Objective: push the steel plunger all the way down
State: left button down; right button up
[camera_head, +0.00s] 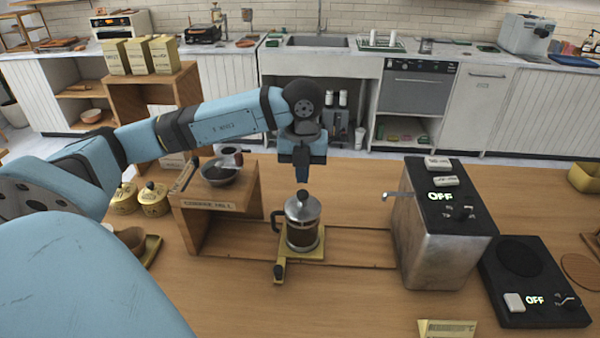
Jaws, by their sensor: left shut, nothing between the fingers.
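A glass French press (302,233) with dark contents stands upright on a yellow stand (318,254) near the middle of the table. Its steel plunger (302,197) has a knob on top of the silver lid, and its black handle points left. My left gripper (302,178) points straight down over the press. It is shut and empty, with its fingertips just above the knob. I cannot tell whether they touch it. My right gripper is not in view.
A steel boiler (430,260) marked OFF stands right of the press, its spout pointing towards it. A black hot plate (535,302) is at the far right. A wooden stand (198,232) with a dark bowl (220,172) is close on the left.

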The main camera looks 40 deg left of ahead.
pick_arm(q)
notch_tip(320, 180, up, 5)
jog(key=p, duration=0.2)
jog(key=shift+f+p, duration=0.15)
jog(key=shift+p, duration=0.15)
jog(key=shift+s, duration=0.1)
dwell(0.4)
